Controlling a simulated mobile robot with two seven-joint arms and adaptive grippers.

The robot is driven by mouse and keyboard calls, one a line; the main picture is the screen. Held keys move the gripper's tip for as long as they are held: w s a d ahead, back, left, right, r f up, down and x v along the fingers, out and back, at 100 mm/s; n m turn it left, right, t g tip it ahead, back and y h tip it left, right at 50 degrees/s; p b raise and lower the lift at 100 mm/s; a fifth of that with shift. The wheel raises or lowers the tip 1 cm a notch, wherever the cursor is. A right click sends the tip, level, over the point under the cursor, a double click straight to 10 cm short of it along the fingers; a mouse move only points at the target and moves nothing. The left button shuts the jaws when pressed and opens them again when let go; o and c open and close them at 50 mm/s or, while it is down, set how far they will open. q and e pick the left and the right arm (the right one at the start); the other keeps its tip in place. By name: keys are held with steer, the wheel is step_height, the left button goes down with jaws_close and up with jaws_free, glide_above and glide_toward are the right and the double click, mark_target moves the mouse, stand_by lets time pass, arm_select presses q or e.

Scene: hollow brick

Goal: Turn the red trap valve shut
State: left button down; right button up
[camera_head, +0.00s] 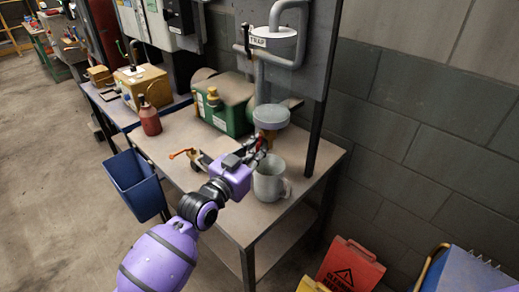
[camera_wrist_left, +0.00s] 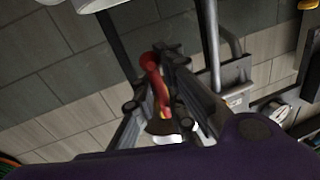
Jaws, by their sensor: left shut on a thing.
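The trap (camera_head: 270,115) is a grey pipe assembly with a rounded bowl, hanging over the workbench below a sign reading TRAP (camera_head: 258,42). A brass-coloured fitting shows under the bowl. My left gripper (camera_head: 260,145) is at this fitting, above a grey mug, and hides most of the valve there. In the left wrist view, the red valve handle (camera_wrist_left: 154,76) lies between the fingers of my left gripper (camera_wrist_left: 166,50), which is shut on it. How far the valve is turned cannot be told. My right gripper is not in view.
The grey mug (camera_head: 269,180) stands on the workbench (camera_head: 240,218) right under my gripper. A lever with an orange-red handle (camera_head: 182,153), a green container (camera_head: 222,112) and a red bottle (camera_head: 150,120) are to the left. A blue bin (camera_head: 134,187) hangs at the bench's left side.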

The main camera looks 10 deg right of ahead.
arm_select(q)
steer(key=shift+a+f, duration=0.2)
steer(key=shift+f, duration=0.05)
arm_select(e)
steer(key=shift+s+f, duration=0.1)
arm_select(q)
steer(key=w+a+r+m+h+b, duration=0.1)
steer(key=r+m+h, duration=0.1)
steer(key=m, duration=0.7)
steer(key=w+a+r+m+g+h+b, duration=0.1)
steer(key=w+r+m+h, duration=0.1)
steer(key=m, duration=0.8)
steer(key=shift+w+a+r+g, duration=0.15)
steer(key=shift+w+r+g, duration=0.15)
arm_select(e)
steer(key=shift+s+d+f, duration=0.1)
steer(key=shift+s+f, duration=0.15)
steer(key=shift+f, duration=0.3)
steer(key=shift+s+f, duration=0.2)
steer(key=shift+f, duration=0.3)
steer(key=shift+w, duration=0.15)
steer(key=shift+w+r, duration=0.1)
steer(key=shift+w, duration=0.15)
